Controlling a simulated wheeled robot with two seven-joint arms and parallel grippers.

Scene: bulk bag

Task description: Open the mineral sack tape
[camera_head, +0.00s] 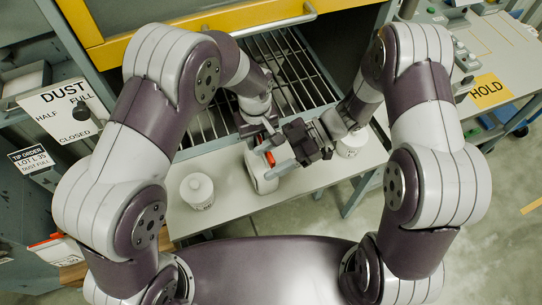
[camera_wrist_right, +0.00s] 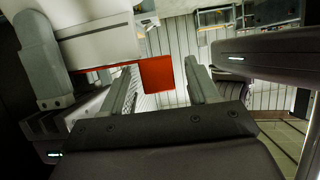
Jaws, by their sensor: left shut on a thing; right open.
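The small white mineral sack (camera_head: 262,178) stands on the pale shelf in the head view, with a red tape (camera_head: 270,158) near its top. In the right wrist view the sack (camera_wrist_right: 100,46) is at upper left, and the red tape's square end (camera_wrist_right: 157,73) hangs out from it. My left gripper (camera_head: 258,138) is shut on the upper part of the sack; its fingers partly hide it. My right gripper (camera_head: 281,160) is open beside the sack. Its fingers (camera_wrist_right: 162,88) show either side of the tape's end in the wrist view; I cannot tell whether they touch it.
White lidded jars stand on the shelf (camera_head: 235,213), one at left (camera_head: 197,190) and one at right (camera_head: 351,144). A metal grate (camera_head: 290,70) lies behind under a yellow-edged hood. A DUST lever panel (camera_head: 62,108) is at left, and a HOLD table (camera_head: 489,90) at right.

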